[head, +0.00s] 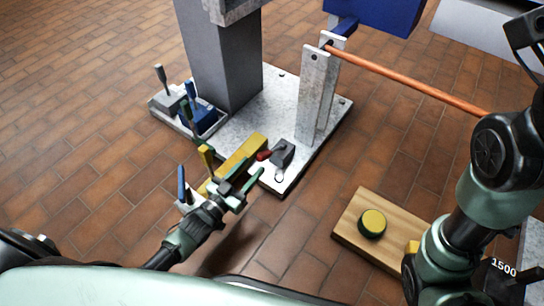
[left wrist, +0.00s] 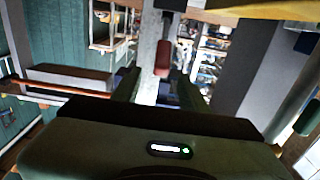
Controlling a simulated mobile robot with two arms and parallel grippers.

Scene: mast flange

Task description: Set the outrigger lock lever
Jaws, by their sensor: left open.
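A lever with a red grip (head: 265,155) is mounted on a small grey block (head: 283,152) near the front corner of the metal base plate. I take it as the lock lever, though no label shows. My left gripper (head: 251,170) is open, with its green fingers pointing toward the red grip from the front left. In the left wrist view the red grip (left wrist: 162,58) appears ahead, between the two dark fingers (left wrist: 157,88). I cannot tell whether they touch it. My right arm comes in at the right; its gripper is not clearly visible.
A yellow bar (head: 240,155) lies along the plate's front edge, beside my left gripper. More levers (head: 200,115) stand at the left. A grey column (head: 220,65) rises behind. An upright bracket (head: 312,95) carries an orange bar (head: 410,76). A wooden board with a yellow-topped knob (head: 372,223) lies right.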

